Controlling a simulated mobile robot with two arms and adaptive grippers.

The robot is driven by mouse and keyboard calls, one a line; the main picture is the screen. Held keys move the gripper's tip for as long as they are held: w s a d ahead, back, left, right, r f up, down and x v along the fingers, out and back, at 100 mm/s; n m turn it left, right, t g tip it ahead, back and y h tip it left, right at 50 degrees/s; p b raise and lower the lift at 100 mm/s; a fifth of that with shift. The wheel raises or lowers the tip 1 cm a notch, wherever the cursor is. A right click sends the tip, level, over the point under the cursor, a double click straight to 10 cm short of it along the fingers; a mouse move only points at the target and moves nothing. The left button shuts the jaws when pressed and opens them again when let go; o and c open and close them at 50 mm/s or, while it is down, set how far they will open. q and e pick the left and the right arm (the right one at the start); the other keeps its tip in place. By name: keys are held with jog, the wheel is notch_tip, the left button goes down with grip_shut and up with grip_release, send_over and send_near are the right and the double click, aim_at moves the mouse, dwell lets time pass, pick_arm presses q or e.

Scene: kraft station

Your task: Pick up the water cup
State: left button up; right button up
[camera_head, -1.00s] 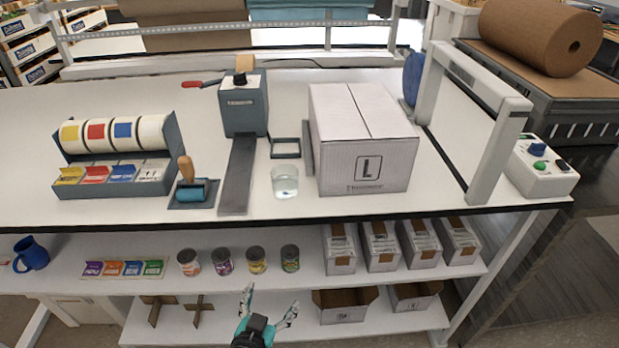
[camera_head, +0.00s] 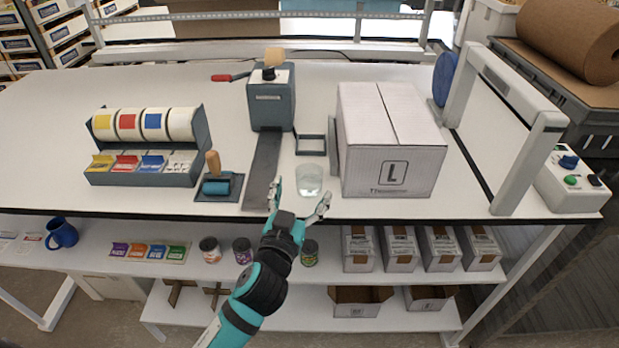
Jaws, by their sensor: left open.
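The water cup (camera_head: 309,179) is a clear glass with some water in it. It stands upright on the white table near the front edge, between the grey dispenser strip and the large box. My left gripper (camera_head: 299,201) is open, with its two fingers spread just in front of the cup, one to the left and one to the right of its lower part in the picture. I cannot tell whether either finger touches the cup. My right gripper is not in view.
A white box marked L (camera_head: 392,165) stands close on the cup's right.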

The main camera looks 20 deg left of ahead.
aim_at(313, 167)
pick_arm(q)
jog(key=shift+w, duration=0.6)
jog(key=w, duration=0.1)
jog(key=w+p, duration=0.1)
jog(key=w, duration=0.2)
jog(key=shift+w+r+p, duration=0.2)
jog(key=shift+r+p, duration=0.1)
jog(key=shift+p, duration=0.1)
jog(key=shift+w+f, duration=0.15)
jog(key=shift+w, duration=0.2)
jog(key=shift+s, duration=0.1)
jog(key=c, duration=1.3)
jog(key=shift+r, duration=1.8)
jog(key=s+d+b, duration=0.1)
jog(key=s+d, duration=0.1)
jog(key=s, duration=0.5)
jog(key=s+d+r+b, duration=0.1)
jog(key=s+d+b, duration=0.1)
jog(key=s, duration=0.6)
jog(key=shift+d+r, duration=0.25)
jog(key=shift+d, duration=0.1)
